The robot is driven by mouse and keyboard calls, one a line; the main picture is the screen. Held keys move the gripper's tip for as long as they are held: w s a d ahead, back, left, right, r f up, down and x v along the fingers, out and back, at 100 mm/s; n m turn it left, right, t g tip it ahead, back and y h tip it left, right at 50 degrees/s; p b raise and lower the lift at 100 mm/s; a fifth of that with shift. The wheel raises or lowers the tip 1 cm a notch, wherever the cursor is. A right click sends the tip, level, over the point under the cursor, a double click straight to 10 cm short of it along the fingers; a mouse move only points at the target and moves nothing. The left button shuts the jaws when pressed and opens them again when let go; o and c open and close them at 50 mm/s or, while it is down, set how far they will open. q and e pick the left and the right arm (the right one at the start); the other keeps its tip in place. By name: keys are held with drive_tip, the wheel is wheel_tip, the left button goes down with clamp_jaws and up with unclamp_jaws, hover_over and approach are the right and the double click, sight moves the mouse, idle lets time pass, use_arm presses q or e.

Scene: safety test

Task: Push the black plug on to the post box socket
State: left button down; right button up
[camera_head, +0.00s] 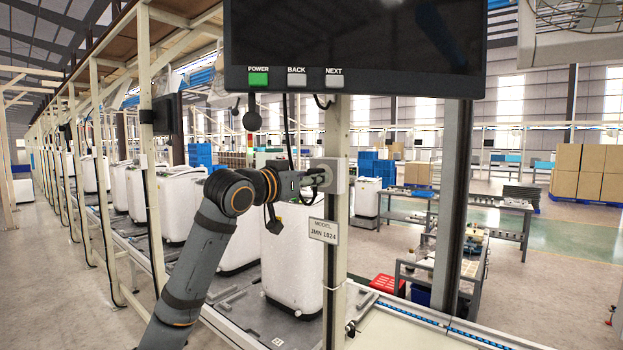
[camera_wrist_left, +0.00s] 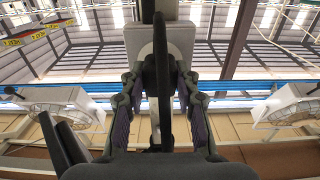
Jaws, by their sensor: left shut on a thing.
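The post box (camera_head: 341,173), a small grey box, is mounted on the cream upright post (camera_head: 335,270) at the centre of the head view. My left gripper (camera_head: 318,177) is right at its left side, shut on the black plug. In the left wrist view the black plug (camera_wrist_left: 162,75) is a long dark shape between the two fingers (camera_wrist_left: 160,108), with the pale post box (camera_wrist_left: 185,42) behind it. The plug hides the socket face, so I cannot tell whether it is seated or only touching. My right gripper is not in view.
A black monitor (camera_head: 350,45) hangs above the post box. A model sign (camera_head: 323,231) is fixed lower on the post. A black cable (camera_head: 287,130) runs down near my gripper. White appliance units (camera_head: 290,260) stand on the line behind my arm.

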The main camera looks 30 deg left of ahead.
use_arm(q)
drive_tip(key=shift+w+p, duration=0.5)
drive_tip(key=shift+w, duration=0.05)
drive_tip(key=c, duration=0.9)
unclamp_jaws()
